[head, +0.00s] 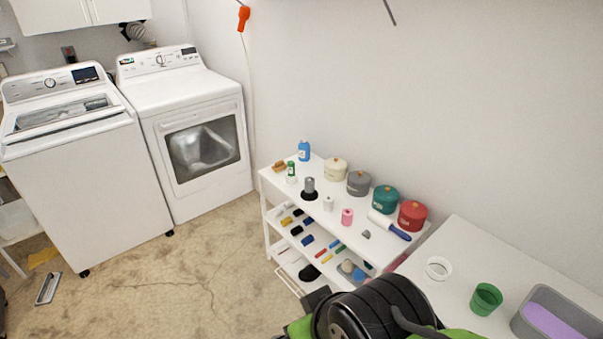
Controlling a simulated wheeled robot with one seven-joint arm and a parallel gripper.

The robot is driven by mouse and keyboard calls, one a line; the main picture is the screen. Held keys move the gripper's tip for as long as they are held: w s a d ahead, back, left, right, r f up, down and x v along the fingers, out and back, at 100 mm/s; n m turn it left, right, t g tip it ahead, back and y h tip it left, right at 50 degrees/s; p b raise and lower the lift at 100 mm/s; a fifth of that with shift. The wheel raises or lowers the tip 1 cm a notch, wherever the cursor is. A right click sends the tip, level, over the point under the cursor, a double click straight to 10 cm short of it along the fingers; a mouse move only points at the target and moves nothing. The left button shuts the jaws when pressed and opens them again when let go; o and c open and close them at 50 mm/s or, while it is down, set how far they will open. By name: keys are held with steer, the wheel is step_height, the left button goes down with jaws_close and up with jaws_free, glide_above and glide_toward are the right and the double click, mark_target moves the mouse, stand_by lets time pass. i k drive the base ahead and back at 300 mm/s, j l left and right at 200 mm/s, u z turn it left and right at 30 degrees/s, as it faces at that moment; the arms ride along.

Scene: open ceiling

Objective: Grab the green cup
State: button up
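The green cup (486,299) stands upright on a white table (459,258) at the lower right. Its open top faces up and it looks empty. It stands between a white ring-shaped item and a grey bin. Part of my black and green arm shows at the bottom edge, left of the cup and apart from it in the picture. I cannot make out my gripper's fingers in this view.
A white ring-shaped item (438,268) and a grey bin (579,322) with purple contents flank the cup. A white shelf cart (273,179) holds several coloured pots, bottles and tools. A washer (85,170) and dryer (190,110) stand left. Floor before them is mostly clear.

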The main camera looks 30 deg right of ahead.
mark_target(486, 298)
steer(key=z, duration=2.55)
steer(key=j+u, duration=0.25)
steer(key=j, duration=0.2)
steer(key=i+j+u, duration=0.2)
steer(key=j, duration=0.25)
